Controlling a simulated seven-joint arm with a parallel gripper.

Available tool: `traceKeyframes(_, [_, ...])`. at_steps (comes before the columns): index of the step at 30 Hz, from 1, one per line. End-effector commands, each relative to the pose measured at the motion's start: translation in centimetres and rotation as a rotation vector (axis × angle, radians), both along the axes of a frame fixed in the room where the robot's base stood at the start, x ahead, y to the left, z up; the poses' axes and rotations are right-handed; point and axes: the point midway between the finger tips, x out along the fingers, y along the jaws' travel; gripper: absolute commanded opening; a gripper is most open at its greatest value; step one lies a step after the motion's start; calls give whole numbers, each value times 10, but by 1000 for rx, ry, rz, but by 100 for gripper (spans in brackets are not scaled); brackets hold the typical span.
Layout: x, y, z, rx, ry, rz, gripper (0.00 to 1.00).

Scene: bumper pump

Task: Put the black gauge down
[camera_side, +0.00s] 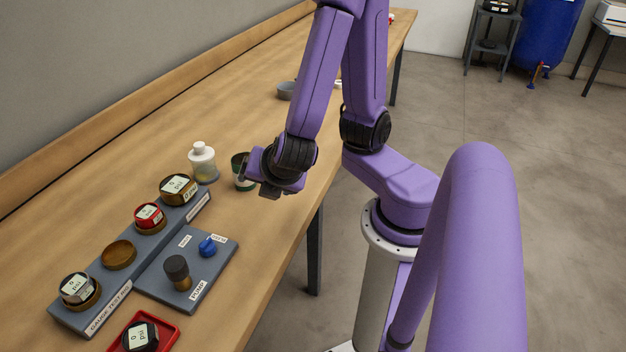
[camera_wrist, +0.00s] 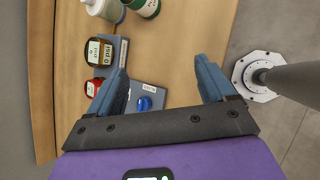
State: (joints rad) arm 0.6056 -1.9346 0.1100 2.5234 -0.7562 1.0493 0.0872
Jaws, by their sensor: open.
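The black gauge (camera_side: 140,337) lies face up in the red tray (camera_side: 113,346) at the bottom of the side view, partly cut off by the frame edge. My gripper (camera_wrist: 160,66) is open, and nothing is between its blue fingers in the wrist view. In the side view my gripper (camera_side: 259,178) hangs over the bench's right edge, well away from the black gauge. The gauge test stand (camera_side: 110,310) holds a silver gauge (camera_side: 76,288), a red gauge (camera_side: 149,215) and a brass gauge (camera_side: 178,188). One round brass seat (camera_side: 119,255) on it is empty.
The pump plate (camera_side: 215,262) carries a dark knob (camera_side: 177,268) and a blue knob (camera_side: 208,247). A white-capped bottle (camera_side: 202,162) and a dark green can (camera_side: 241,171) stand near my gripper. The bench's middle is largely clear, with a grey dish (camera_side: 286,91) farther back.

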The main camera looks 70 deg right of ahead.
Motion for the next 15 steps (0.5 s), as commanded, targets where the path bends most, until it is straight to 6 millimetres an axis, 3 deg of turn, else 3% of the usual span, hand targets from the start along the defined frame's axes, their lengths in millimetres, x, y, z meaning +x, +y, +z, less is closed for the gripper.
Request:
traceKeyframes(3, [-32,-11,5,209,107,-242,83])
traceKeyframes(9, [-76,-2,20,519,265,-536,83])
traceKeyframes(15, [-95,10,33,677,344,-661,83])
